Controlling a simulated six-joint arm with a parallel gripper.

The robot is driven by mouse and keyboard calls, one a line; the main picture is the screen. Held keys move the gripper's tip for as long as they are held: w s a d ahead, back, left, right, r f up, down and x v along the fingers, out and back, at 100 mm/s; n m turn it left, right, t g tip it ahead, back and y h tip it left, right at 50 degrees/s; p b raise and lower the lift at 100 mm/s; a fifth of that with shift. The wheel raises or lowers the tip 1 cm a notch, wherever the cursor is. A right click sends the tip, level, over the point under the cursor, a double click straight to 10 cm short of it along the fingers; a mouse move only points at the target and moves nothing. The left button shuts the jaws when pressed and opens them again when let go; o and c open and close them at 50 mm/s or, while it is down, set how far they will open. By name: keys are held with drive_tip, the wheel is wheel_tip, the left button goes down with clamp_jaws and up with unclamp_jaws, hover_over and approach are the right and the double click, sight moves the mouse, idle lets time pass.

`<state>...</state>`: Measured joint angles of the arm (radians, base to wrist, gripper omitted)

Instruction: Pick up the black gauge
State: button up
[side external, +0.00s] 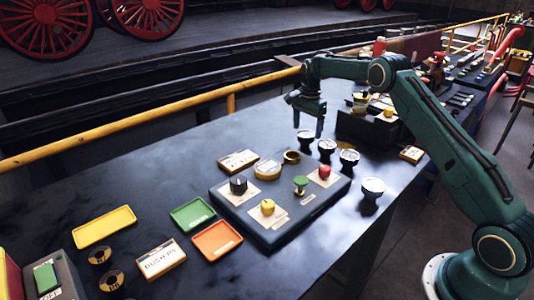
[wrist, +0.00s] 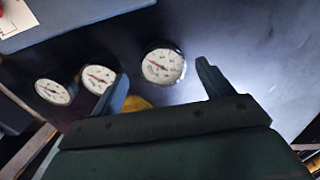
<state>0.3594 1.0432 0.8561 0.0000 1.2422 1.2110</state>
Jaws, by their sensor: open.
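Several gauges with black bodies and white dials stand on the dark bench. Three form a row: a far one (side external: 306,138), a middle one (side external: 326,148) and a near one (side external: 349,157). Another (side external: 372,187) stands apart, nearer the front edge. All look alike, so I cannot single one out as the black gauge. My gripper (side external: 309,122) is open and points down just above the far gauge. In the wrist view, one gauge dial (wrist: 163,65) shows between the spread fingers (wrist: 160,75), with two more dials (wrist: 98,78) (wrist: 55,91) to the left. The left finger partly covers the middle dial.
A control panel (side external: 255,232) with coloured knobs lies left of the gauges. A brass ring (side external: 291,156) and labelled plates sit close by. Yellow (side external: 104,226), green (side external: 192,214) and orange (side external: 216,240) trays lie further left. A dark box (side external: 362,127) stands behind the row.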

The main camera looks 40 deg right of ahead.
sight(306, 134)
drive_tip(key=shift+w+f, duration=0.15)
drive_tip(key=shift+f, duration=2.15)
drive_tip(key=shift+c, duration=0.5)
drive_tip(key=c, duration=1.1)
